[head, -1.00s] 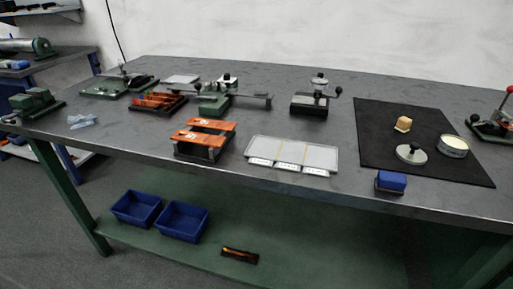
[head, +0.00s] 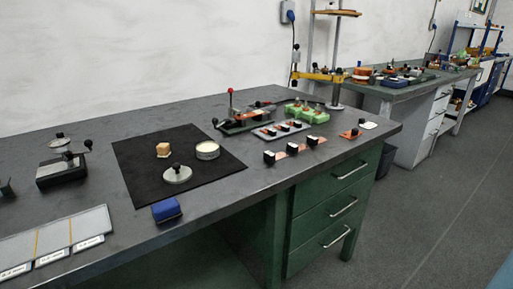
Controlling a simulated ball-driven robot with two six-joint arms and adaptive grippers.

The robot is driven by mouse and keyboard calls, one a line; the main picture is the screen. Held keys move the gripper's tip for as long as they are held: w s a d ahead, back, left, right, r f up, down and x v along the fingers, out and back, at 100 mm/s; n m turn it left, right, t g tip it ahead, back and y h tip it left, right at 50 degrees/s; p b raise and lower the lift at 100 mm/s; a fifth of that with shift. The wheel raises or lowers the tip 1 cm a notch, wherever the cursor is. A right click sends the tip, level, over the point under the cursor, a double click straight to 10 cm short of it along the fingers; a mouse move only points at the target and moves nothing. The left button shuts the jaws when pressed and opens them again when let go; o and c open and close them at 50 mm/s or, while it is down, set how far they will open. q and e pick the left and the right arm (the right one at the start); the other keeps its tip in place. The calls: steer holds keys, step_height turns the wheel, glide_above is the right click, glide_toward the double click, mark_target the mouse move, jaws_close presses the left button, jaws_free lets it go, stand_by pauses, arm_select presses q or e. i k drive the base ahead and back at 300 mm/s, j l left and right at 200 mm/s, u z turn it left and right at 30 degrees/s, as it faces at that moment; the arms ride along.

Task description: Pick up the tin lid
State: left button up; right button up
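The tin lid (head: 177,175) is a round pale metal disc with a black knob on top. It lies flat on the black mat (head: 142,183), near the mat's front edge. An open round tin (head: 207,150) with pale contents stands behind it to the right, apart from it. Neither of my grippers shows in the head view.
A tan block (head: 163,150) sits on the mat behind the lid. A blue block (head: 166,210) lies at the table's front edge. A red-knobbed lever device (head: 240,121) stands behind the mat to the right. A compartment tray (head: 55,240) lies at front left.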

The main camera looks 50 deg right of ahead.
mark_target(177, 174)
steer(key=z, duration=1.2)
